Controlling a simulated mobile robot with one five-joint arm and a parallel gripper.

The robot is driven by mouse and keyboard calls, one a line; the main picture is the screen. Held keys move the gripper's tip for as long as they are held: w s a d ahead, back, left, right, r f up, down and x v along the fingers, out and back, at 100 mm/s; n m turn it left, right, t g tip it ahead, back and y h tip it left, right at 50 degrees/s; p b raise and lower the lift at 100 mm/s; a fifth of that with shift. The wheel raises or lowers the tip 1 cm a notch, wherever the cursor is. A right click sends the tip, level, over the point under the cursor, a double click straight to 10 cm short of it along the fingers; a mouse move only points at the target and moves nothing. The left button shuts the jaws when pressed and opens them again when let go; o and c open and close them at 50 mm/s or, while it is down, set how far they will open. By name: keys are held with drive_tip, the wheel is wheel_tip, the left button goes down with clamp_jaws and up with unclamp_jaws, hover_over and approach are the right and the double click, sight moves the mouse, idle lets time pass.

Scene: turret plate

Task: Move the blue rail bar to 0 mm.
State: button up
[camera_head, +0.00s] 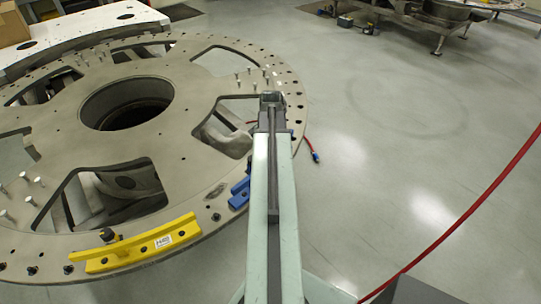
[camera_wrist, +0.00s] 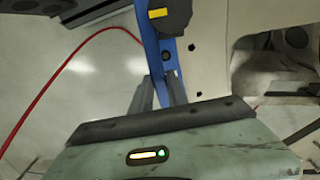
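The blue rail bar (camera_head: 239,192) lies near the rim of the large round turret plate (camera_head: 95,192), partly hidden behind my arm in the head view. In the wrist view the blue bar (camera_wrist: 149,38) runs down from the top edge, with a black knob (camera_wrist: 172,16) bearing a yellow mark beside its upper part. My gripper (camera_wrist: 161,80) has its two dark fingers on either side of the bar's lower part. Whether they touch it is unclear. In the head view my arm hides the fingers. No scale reading is legible.
A yellow bar (camera_head: 140,244) with a white label and a black knob lies on the plate's near rim. Several upright pins stand on the plate. A red hose (camera_head: 455,225) crosses the floor at right. Open floor (camera_head: 400,130) lies right of the plate.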

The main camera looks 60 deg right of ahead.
clamp_jaws()
drive_tip(key=shift+f+b, duration=1.45)
drive_tip(key=shift+b, duration=0.05)
idle(1.0)
drive_tip(key=shift+o, duration=2.4)
unclamp_jaws()
wheel_tip(320, 180, up, 7)
drive_tip(key=p, duration=0.7)
drive_tip(key=shift+r, duration=0.2)
drive_tip(key=shift+f, duration=0.15)
